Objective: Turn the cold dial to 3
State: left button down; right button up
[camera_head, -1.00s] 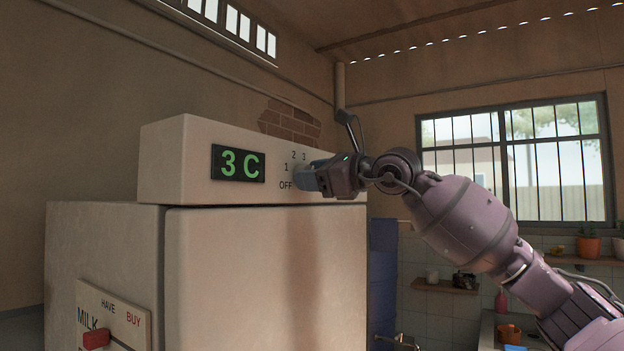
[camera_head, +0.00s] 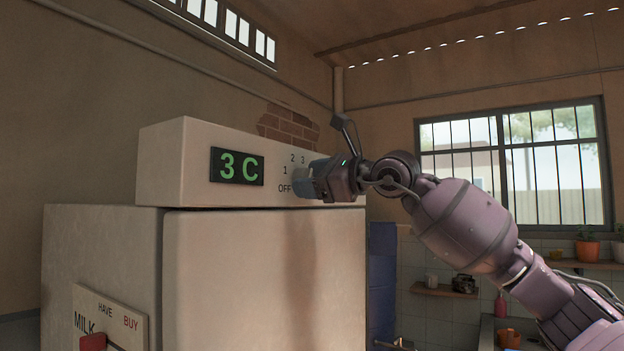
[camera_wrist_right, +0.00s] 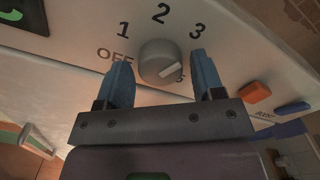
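The round grey cold dial (camera_wrist_right: 160,58) is on the white fridge's control panel, with OFF, 1, 2 and 3 printed around it. Its light pointer mark faces the lower right in the right wrist view, not toward the 3. The blue fingers of my right gripper (camera_wrist_right: 163,80) stand on either side of the dial, with visible gaps, so it is open. In the head view the right gripper (camera_head: 304,182) is at the panel and largely hides the dial. The green display (camera_head: 237,166) reads 3 C. My left gripper is not in view.
An orange button (camera_wrist_right: 256,92) and a blue button (camera_wrist_right: 293,108) sit right of the dial in the wrist view. The fridge (camera_head: 260,270) fills the lower left; a board (camera_head: 112,315) hangs on its side. A barred window (camera_head: 510,165) and shelves are at right.

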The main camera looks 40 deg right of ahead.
jog(key=shift+o, duration=0.5)
jog(key=shift+s+d, duration=0.1)
jog(key=shift+s, duration=0.05)
jog(key=b+v, duration=0.1)
jog(key=v, duration=0.9)
jog(key=shift+s, duration=0.25)
dwell(0.4)
